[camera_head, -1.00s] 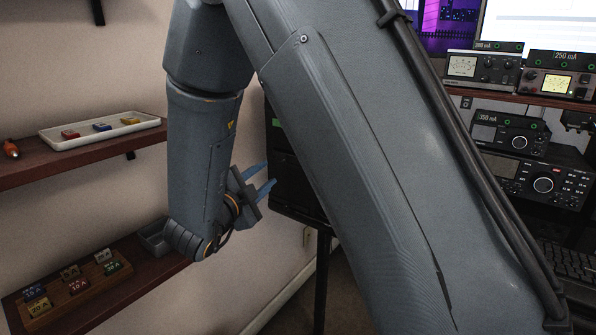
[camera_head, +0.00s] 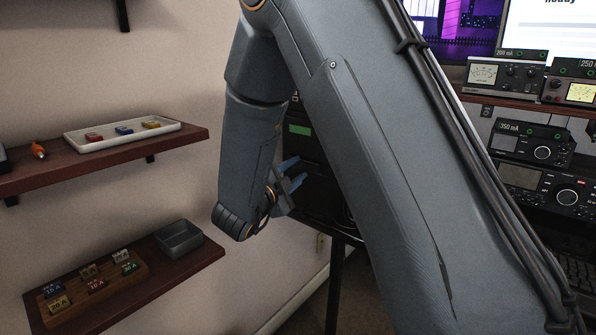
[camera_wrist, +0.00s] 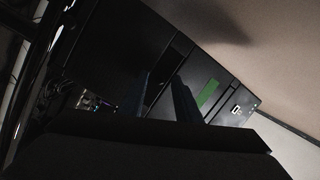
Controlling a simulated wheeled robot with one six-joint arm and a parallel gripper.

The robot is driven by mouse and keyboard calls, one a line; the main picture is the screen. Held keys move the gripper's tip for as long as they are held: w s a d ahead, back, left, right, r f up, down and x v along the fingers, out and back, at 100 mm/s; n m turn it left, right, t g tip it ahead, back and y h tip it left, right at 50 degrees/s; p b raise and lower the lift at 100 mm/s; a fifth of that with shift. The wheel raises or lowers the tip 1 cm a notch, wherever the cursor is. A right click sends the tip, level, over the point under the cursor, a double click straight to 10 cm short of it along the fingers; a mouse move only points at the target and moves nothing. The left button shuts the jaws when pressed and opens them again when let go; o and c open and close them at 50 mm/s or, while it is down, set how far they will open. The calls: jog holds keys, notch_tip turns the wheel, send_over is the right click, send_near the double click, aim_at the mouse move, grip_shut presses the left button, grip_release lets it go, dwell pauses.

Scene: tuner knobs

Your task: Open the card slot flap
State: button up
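A black cabinet (camera_head: 300,145) with a green label (camera_head: 299,130) stands behind my arm, which hides much of it. My gripper (camera_head: 293,173) is in front of the cabinet's lower part, its two blue fingers apart with nothing visible between them. In the wrist view, the fingers (camera_wrist: 164,98) point at the cabinet's dark face, and the green label (camera_wrist: 208,93) shows just right of them. Seams divide that face into panels. The card slot flap cannot be clearly picked out in the dark. I cannot tell whether the fingers touch the cabinet.
An upper shelf (camera_head: 105,160) at left holds a white tray (camera_head: 80,147) with coloured blocks. A lower shelf (camera_head: 150,285) holds a grey bin (camera_head: 180,240) and a wooden card rack (camera_head: 140,283). Radio equipment (camera_head: 533,142) stands at right. A wall borders the cabinet.

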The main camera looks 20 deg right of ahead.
grip_shut()
jog(key=shift+d, duration=0.2)
jog(key=shift+a, duration=0.1)
